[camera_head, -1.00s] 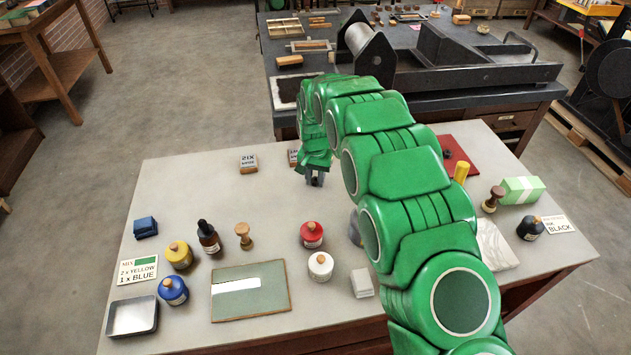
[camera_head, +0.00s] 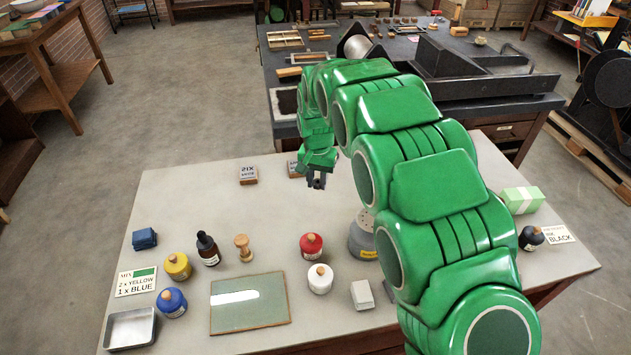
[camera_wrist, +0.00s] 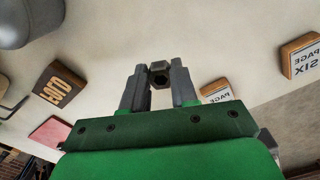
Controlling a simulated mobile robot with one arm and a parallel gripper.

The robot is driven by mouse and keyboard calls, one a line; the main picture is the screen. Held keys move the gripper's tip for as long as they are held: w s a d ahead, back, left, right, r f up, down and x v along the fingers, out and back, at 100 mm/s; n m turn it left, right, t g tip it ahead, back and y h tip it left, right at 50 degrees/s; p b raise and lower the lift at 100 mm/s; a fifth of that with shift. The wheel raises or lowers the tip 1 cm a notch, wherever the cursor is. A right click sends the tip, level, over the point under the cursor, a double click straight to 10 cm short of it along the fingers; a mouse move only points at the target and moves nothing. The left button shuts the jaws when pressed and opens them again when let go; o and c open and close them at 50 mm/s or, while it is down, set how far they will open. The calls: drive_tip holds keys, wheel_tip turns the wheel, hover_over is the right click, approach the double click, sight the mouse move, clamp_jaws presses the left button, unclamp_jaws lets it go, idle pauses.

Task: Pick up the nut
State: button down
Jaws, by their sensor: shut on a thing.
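The nut (camera_wrist: 160,79) is a small dark grey hexagonal piece with a hole through it. In the wrist view it sits between the two fingertips of my gripper (camera_wrist: 159,86), and both fingers press on its sides. In the head view my gripper (camera_head: 317,182) hangs over the back part of the pale table (camera_head: 205,205), fingers pointing down. The nut is too small there to make out clearly, and I cannot tell its exact height above the table.
Ink jars, including a red one (camera_head: 311,246), and a glass slab (camera_head: 249,303) lie in front. A grey round-based object (camera_head: 362,238) stands near my arm. The table's left middle is clear.

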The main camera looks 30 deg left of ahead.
drive_tip(key=s+d+r, duration=0.5)
drive_tip(key=s+d, duration=0.2)
drive_tip(key=shift+d+r, duration=0.15)
drive_tip(key=shift+r, duration=0.15)
